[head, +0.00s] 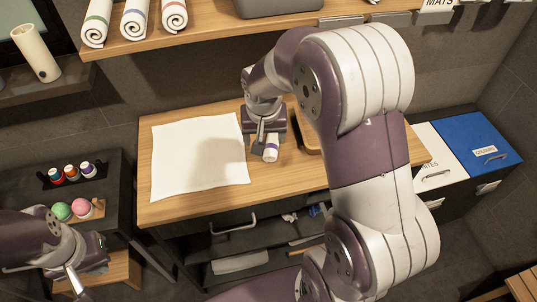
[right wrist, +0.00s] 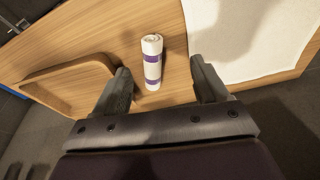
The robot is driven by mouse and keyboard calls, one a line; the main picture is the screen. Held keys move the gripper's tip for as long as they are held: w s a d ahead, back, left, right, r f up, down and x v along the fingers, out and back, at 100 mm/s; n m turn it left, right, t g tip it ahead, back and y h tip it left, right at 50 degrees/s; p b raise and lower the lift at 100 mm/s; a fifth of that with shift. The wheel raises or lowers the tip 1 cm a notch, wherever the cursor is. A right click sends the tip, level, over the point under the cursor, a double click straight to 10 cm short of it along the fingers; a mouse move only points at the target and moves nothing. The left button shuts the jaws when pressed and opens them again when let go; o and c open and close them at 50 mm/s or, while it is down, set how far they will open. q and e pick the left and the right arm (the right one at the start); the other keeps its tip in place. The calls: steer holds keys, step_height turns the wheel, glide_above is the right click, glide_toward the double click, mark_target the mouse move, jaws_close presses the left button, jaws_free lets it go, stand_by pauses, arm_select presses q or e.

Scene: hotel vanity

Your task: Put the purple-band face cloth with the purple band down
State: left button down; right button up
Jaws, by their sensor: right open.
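The purple-band face cloth (head: 271,154) is a small white roll on the wooden vanity top, just right of the white towel. In the right wrist view the face cloth (right wrist: 152,60) shows its purple bands and coiled end, between and a little beyond the two fingers. My right gripper (right wrist: 160,88) is open, with clear gaps on both sides of the roll. In the head view my right gripper (head: 264,132) is right at the cloth and hides part of it. My left gripper (head: 76,280) is low at the left, away from the cloth; its fingers are unclear.
A flat white towel (head: 185,170) covers the vanity's left part. A wooden tray (right wrist: 60,85) lies beside the roll. Rolled cloths with green, blue (head: 134,18) and red bands lie on the shelf above. A dark side unit (head: 105,220) holds small bottles and colored balls. Blue-lidded bin (head: 475,140) stands right.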

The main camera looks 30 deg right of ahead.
steer(key=s+a+f+n+g+y, duration=0.1)
steer(key=s+a+n, duration=0.4)
steer(key=s, duration=0.7)
steer(key=shift+s+a+f, duration=0.3)
steer(key=shift+a+f, duration=0.15)
steer(key=shift+a, duration=0.05)
